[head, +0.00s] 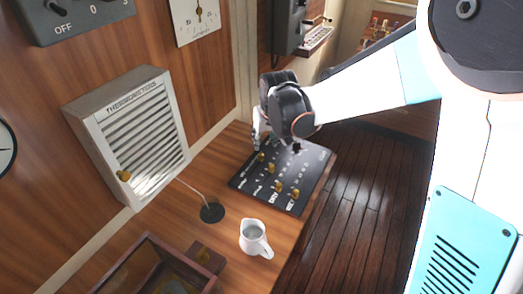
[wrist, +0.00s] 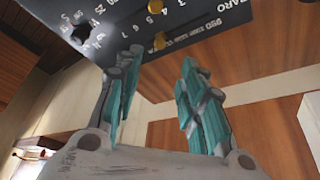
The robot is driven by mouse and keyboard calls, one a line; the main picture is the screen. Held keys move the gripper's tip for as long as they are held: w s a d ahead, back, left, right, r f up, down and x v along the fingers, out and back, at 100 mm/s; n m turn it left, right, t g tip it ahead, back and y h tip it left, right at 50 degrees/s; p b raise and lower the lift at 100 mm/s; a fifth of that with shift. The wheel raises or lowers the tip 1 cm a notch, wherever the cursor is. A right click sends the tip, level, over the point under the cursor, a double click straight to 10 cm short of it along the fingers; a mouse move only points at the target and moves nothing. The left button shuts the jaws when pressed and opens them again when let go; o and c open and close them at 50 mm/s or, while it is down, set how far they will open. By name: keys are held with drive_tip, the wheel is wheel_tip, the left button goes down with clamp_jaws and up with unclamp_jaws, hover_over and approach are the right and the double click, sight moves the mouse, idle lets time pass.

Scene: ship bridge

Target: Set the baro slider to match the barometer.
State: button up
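A black slider panel (head: 283,180) with several brass knobs and white lettering lies on the wooden desk. In the wrist view the panel (wrist: 60,30) fills the top, upside down, with "BARO" and "950" readable near a brass knob (wrist: 160,40). My gripper (wrist: 158,65) is open, its two teal-padded fingers apart on either side of that knob in the picture; I cannot tell if they touch it. In the head view my gripper (head: 262,140) is over the panel's far end and hides part of it. No gauge is readable as a barometer.
A white scale plate (head: 196,18) hangs on the wall, and a dial (head: 4,148) is cut off at left.

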sight(261, 155)
drive_tip(key=b+x, duration=0.2)
drive_tip(key=x, duration=0.8)
drive_tip(key=shift+w+f+b, duration=0.15)
drive_tip(key=shift+f+b, duration=0.15)
drive_tip(key=shift+b, duration=0.1)
drive_tip(key=shift+c, duration=0.2)
clamp_jaws()
